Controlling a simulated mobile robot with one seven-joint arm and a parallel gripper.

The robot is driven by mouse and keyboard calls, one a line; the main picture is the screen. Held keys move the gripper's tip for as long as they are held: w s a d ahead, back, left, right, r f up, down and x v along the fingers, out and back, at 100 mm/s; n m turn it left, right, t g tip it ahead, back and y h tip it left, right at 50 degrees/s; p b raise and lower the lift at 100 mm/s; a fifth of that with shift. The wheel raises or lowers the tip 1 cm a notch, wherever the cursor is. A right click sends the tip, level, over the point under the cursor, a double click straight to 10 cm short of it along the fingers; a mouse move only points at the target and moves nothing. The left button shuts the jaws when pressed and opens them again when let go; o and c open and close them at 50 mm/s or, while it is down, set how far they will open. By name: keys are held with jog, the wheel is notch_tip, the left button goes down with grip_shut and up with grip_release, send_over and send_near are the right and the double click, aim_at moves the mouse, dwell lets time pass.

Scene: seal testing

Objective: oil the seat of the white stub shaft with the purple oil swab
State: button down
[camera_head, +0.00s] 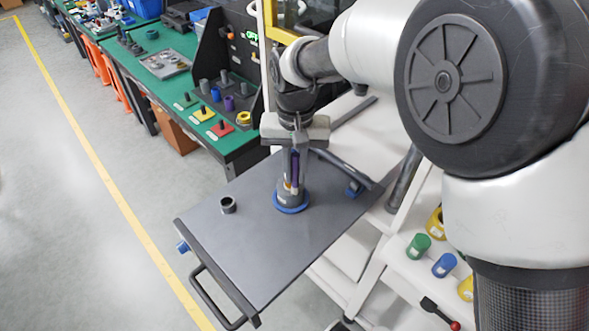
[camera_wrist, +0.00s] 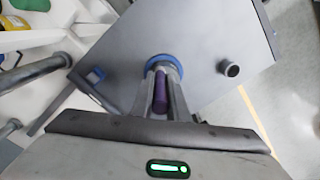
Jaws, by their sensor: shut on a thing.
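My gripper (camera_head: 294,183) points down over the grey tray-like cart top (camera_head: 250,255), shut on the purple oil swab (camera_head: 295,166). The swab is upright between the fingers; in the wrist view it is a purple cylinder (camera_wrist: 160,96). Directly under the fingertips stands a dark grey round holder (camera_head: 292,196) with a blue ring (camera_head: 290,209) around its base. The blue ring also shows in the wrist view (camera_wrist: 177,65). The swab's lower end is hidden by fingers and holder, so I cannot tell whether it touches anything. I cannot clearly make out the white stub shaft.
A small dark hollow cup (camera_head: 228,205) stands left of the holder. A dark handle bar (camera_head: 345,170) runs along the tray's far right edge. The tray's front is clear. A green bench (camera_head: 165,85) with coloured parts is behind; green and blue cylinders (camera_head: 444,265) are at right.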

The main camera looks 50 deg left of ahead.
aim_at(297, 156)
jog(key=shift+s+d, duration=0.1)
jog(key=shift+d, duration=0.2)
jog(key=shift+r, duration=0.1)
notch_tip(297, 156, up, 6)
jog(key=p, duration=0.4)
jog(key=shift+r, duration=1.3)
jog(key=shift+d, duration=0.1)
